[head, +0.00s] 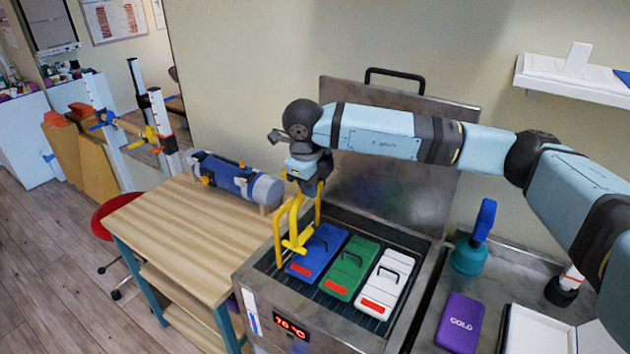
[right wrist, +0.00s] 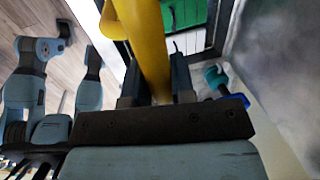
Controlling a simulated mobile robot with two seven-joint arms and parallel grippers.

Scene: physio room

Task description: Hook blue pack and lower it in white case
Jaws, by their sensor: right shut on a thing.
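My right gripper (head: 308,178) is shut on a yellow hook tool (head: 294,218), which hangs down into the heated basin. The tool also shows between the fingers in the right wrist view (right wrist: 150,45). The blue pack (head: 318,252) lies in the basin at the left, with a dark handle on top. The tool's lower end is at the pack's left side; I cannot tell whether it is under the handle. The white case (head: 510,340) is at the bottom right, open and partly cut off by the frame. My left gripper is not in view.
A green pack (head: 350,268) and a white pack (head: 383,286) lie right of the blue one in the steel basin (head: 268,296). Its raised lid (head: 390,165) stands behind. A purple COLD pack (head: 460,318) and a teal bottle (head: 468,257) stand between basin and case.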

